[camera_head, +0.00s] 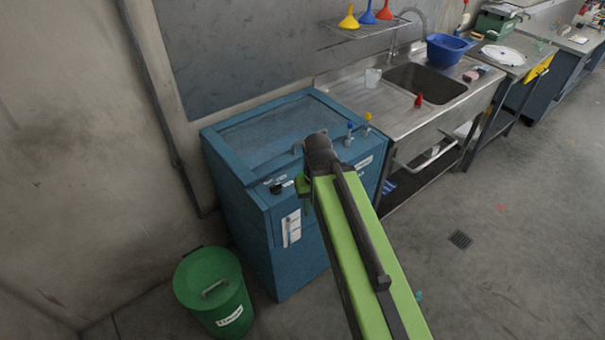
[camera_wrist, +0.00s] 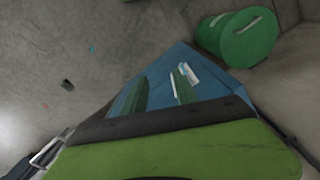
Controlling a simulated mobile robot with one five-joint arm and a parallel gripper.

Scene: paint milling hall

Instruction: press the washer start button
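The washer is a blue cabinet (camera_head: 300,262) with a large pale panel in its top, standing against the wall in the head view. A dark round knob or button (camera_head: 276,189) sits on its front top edge beside small white labels; I cannot tell whether it is the start button. My gripper (camera_wrist: 160,77) shows two green fingers, apart, with the blue washer (camera_wrist: 213,84) between and beyond them. Nothing is between the fingers. In the head view my arm hides most of the gripper and part of the washer's front. No button is clear in the wrist view.
A green lidded bin (camera_head: 208,302) stands on the floor left of the washer, also in the wrist view (camera_wrist: 222,48). A steel sink bench (camera_head: 400,118) adjoins the washer on the right.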

